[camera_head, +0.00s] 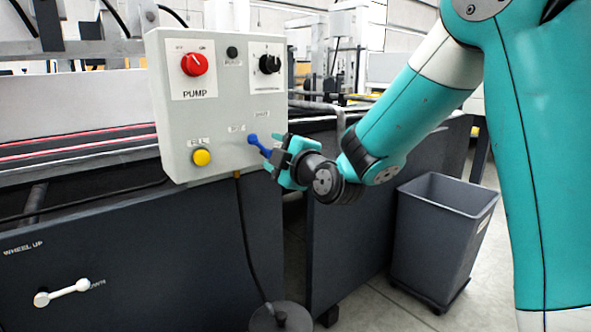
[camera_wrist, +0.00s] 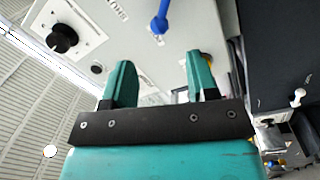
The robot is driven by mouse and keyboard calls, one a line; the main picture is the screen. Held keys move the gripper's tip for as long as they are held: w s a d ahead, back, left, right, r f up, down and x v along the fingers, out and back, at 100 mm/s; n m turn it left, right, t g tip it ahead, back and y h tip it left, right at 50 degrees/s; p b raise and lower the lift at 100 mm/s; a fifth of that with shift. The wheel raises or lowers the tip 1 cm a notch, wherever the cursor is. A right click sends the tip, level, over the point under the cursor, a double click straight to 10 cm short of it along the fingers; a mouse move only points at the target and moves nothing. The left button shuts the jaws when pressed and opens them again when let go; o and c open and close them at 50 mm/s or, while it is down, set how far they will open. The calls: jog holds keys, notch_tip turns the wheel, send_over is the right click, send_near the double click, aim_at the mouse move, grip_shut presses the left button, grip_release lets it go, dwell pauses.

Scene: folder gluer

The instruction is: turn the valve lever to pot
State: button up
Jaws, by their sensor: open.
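The blue valve lever (camera_head: 258,144) sits on the front of the grey control box (camera_head: 215,90). From its round pivot it points down and to the right. Small labels above and left of it are too blurred to read surely. My gripper (camera_head: 278,154) is at the lever's free end, with its teal fingers apart. In the wrist view the lever (camera_wrist: 160,18) shows at the top, beyond and between the fingertips of my gripper (camera_wrist: 161,75). Nothing is between the fingers. I cannot tell in the head view whether a finger touches the lever.
The box also bears a red PUMP knob (camera_head: 194,64), a black knob (camera_head: 269,64) and a yellow button (camera_head: 202,158) near the lever. A white lever (camera_head: 62,292) is on the dark lower panel. A grey bin (camera_head: 440,235) stands on the floor at right.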

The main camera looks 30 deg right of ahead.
jog(key=s+d+b, duration=0.1)
jog(key=s+b, duration=0.1)
jog(key=s, duration=0.5)
jog(key=shift+f, duration=0.2)
jog(key=shift+w+d, duration=0.1)
jog(key=s+a+f+m+g+y, duration=0.35)
jog(key=s+a+f+g, duration=0.35)
jog(key=s+a+g, duration=0.35)
jog(key=s+a+f+m+g+h, duration=0.1)
jog(key=s+f+m+g+h, duration=0.15)
jog(key=s+m+g, duration=0.85)
jog(key=s+r+n+t+p, duration=0.1)
jog(key=s+r+n+p, duration=0.1)
jog(key=r+p, duration=0.9)
jog(key=s+r+n+t+p, duration=0.2)
jog(key=r+n+p, duration=0.2)
jog(key=r+p, duration=0.7)
jog(key=shift+s+r+p, duration=0.15)
jog(key=shift+s+p, duration=0.2)
jog(key=shift+p, duration=0.3)
jog(key=shift+d, duration=0.1)
